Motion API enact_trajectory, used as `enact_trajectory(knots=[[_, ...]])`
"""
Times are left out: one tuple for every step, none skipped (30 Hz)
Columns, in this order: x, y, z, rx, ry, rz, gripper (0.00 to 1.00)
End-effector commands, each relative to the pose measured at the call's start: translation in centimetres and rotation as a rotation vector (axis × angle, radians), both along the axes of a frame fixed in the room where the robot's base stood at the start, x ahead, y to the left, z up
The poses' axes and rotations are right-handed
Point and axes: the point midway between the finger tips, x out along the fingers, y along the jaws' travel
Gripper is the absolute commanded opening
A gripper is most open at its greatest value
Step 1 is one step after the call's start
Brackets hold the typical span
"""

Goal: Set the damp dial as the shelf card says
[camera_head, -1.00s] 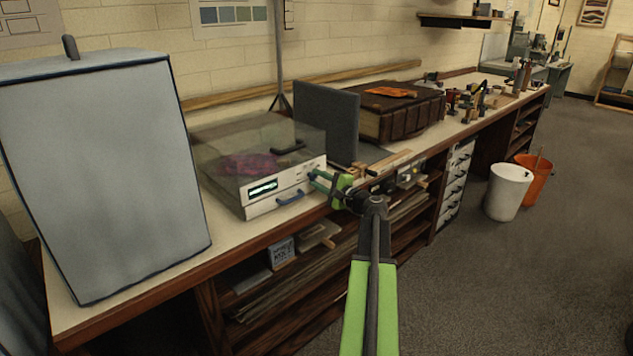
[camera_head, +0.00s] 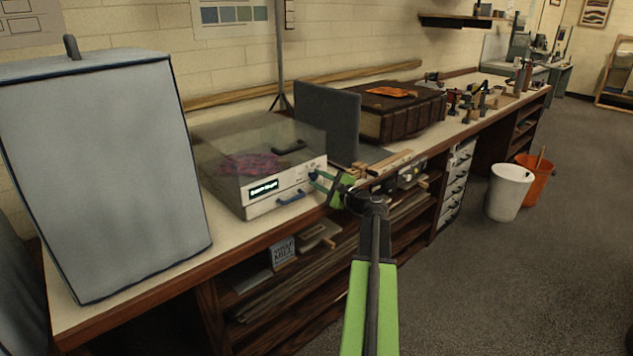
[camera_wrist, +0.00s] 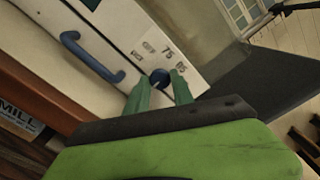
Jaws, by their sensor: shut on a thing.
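The damp dial (camera_wrist: 159,76) is a small dark blue knob on the white front of a clear-lidded box (camera_head: 232,203). Printed numbers curve around its upper side in the wrist view; 75 is fairly readable, the others are blurred. My gripper (camera_wrist: 160,86) has its two green fingers on either side of the knob, shut on it. In the head view my gripper (camera_head: 316,180) reaches the right end of the box front and hides the knob. A card (camera_head: 283,252) stands on the shelf below; its lettering is too small to read fully, and the wrist view shows "MILL" on it (camera_wrist: 17,122).
A lit display (camera_head: 263,189) and a blue handle (camera_head: 290,197) are left of the dial. A grey upright panel (camera_head: 330,120) and a thick brown book (camera_head: 385,118) stand to the right on the bench. A large grey covered box (camera_head: 100,170) fills the left.

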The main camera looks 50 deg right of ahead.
Motion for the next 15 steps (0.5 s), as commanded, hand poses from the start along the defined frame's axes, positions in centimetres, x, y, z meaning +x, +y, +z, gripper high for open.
enact_trajectory(knots=[[0.06,0.06,0.07,0.002,-0.002,0.001,0.31],[0.06,0.05,0.07,0.002,-0.002,0.001,0.35],[0.04,0.04,0.06,0.002,-0.002,0.001,0.4],[0.03,0.03,0.05,0.001,-0.002,0.001,0.44],[0.02,0.03,0.05,0.001,-0.001,0.0,0.48],[0.01,0.01,0.04,0.001,-0.001,0.0,0.5],[0.0,0.01,0.03,0.0,-0.001,0.0,0.5],[-0.01,0.0,0.02,0.0,-0.001,0.001,0.5],[-0.02,-0.01,0.02,0.0,0.0,0.0,0.5],[-0.02,-0.02,0.01,0.0,0.0,0.0,0.5],[-0.03,-0.02,0.01,0.0,0.0,0.0,0.5],[-0.03,-0.03,0.01,0.0,0.0,0.0,0.5],[-0.06,-0.03,0.0,-0.001,0.0,0.0,0.5],[-0.13,-0.01,0.0,-0.001,0.001,-0.001,0.5],[-0.34,-0.01,-0.01,-0.001,0.0,-0.001,0.5]])
